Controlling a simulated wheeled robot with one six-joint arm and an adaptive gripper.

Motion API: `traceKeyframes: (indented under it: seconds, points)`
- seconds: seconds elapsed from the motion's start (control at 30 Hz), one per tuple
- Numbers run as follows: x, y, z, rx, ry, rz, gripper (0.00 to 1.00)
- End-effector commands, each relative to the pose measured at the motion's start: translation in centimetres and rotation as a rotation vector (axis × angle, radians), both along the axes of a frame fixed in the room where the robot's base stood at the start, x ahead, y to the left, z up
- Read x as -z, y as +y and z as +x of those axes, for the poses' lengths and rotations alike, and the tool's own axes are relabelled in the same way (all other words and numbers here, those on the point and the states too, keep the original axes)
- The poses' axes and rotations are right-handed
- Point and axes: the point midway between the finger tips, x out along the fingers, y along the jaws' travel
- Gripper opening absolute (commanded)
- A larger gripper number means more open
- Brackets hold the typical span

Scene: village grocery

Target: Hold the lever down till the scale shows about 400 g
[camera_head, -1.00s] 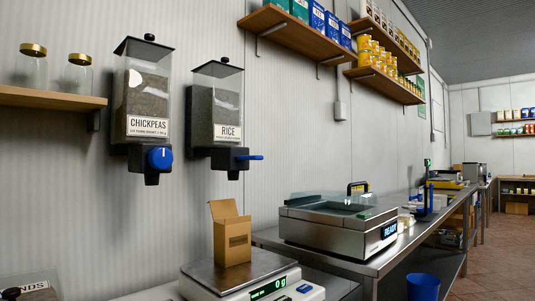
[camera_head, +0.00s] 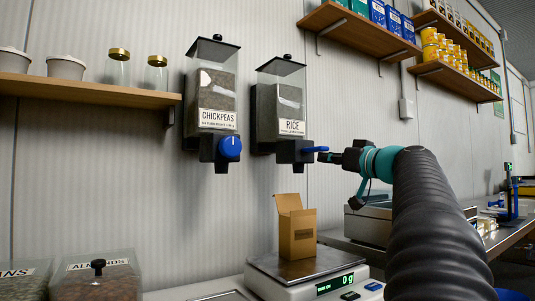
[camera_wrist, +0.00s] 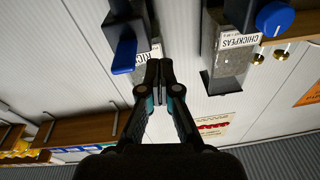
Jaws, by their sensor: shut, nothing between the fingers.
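The rice dispenser (camera_head: 281,108) hangs on the wall with a blue lever (camera_head: 314,150) sticking out to the right. The lever also shows in the wrist view (camera_wrist: 124,56). My gripper (camera_head: 322,157) is shut and empty, with its tips right by the lever's end; I cannot tell whether they touch. In the wrist view my gripper (camera_wrist: 159,64) has its fingers together, beside the lever. An open cardboard box (camera_head: 297,232) stands upright on the scale (camera_head: 306,267), below the rice outlet. The scale's green display (camera_head: 335,283) reads 0 g.
The chickpeas dispenser (camera_head: 214,95) with a blue knob (camera_head: 230,148) hangs left of the rice. Shelves hold jars (camera_head: 119,68) and yellow tins (camera_head: 440,48). A bin labelled almonds (camera_head: 98,277) stands at lower left. A packing machine (camera_head: 370,222) is behind my arm.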

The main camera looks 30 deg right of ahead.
Motion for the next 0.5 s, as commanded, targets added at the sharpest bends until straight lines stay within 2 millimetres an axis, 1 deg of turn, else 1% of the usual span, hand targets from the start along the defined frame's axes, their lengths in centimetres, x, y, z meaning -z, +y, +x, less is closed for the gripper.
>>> traceKeyframes:
  seconds: [0.03, 0.1, 0.2, 0.3, 0.5]
  points:
    - [-1.1, -2.4, -1.0, 0.025, -0.057, -0.026, 0.0]
    - [-2.8, -4.4, -2.2, 0.044, -0.127, -0.063, 0.0]
    - [-4.4, -6.2, -3.5, 0.062, -0.192, -0.098, 0.0]
    - [-5.1, -6.9, -4.1, 0.071, -0.221, -0.115, 0.0]
    - [-5.3, -6.9, -4.2, 0.072, -0.226, -0.12, 0.0]
